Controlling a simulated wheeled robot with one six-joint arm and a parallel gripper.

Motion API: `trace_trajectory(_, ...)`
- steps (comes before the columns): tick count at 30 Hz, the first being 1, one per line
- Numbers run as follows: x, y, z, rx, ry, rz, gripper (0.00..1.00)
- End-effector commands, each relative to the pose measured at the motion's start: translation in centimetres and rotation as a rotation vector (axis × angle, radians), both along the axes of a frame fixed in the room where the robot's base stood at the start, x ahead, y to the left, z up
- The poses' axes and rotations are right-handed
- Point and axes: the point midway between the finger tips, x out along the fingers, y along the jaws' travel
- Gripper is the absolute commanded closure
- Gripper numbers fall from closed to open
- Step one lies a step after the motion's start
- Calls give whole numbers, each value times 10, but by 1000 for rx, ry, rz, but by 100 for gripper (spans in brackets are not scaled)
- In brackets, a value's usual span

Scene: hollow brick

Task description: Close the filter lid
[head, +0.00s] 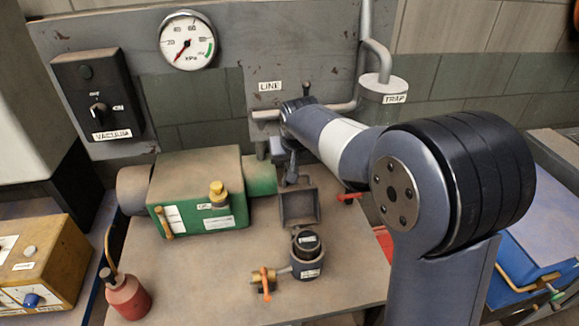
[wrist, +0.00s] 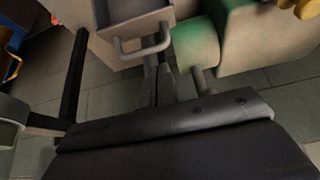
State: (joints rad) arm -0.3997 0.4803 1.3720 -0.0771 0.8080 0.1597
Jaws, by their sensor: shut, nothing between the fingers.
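The filter (head: 307,262) is a dark round canister with a label, standing on the bench top. Its top is open to view and holds a dark round part with a label. The filter lid (head: 299,222) looks like a grey square, shallow dish tilted up behind the canister, so it is open. In the wrist view the lid (wrist: 135,15) shows at the top, with a grey U-shaped handle (wrist: 143,46). My gripper (head: 291,180) is shut and empty, just behind the lid. In the wrist view the shut fingers (wrist: 157,65) point at the handle; whether they touch it I cannot tell.
A green pump (head: 200,195) with a yellow oil cap (head: 218,190) stands left of the lid. An orange-handled valve (head: 264,281) is left of the canister. A red bottle (head: 128,297) is at front left. A pipe and trap (head: 382,100) are behind. The bench's front middle is clear.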

Motion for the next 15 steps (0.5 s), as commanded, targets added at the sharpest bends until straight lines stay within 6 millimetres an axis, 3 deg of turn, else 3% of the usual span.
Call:
trace_trajectory(7, 16, 5, -31, 0, 1, 0, 100)
trace_trajectory(15, 22, 6, -41, 0, -1, 0, 100)
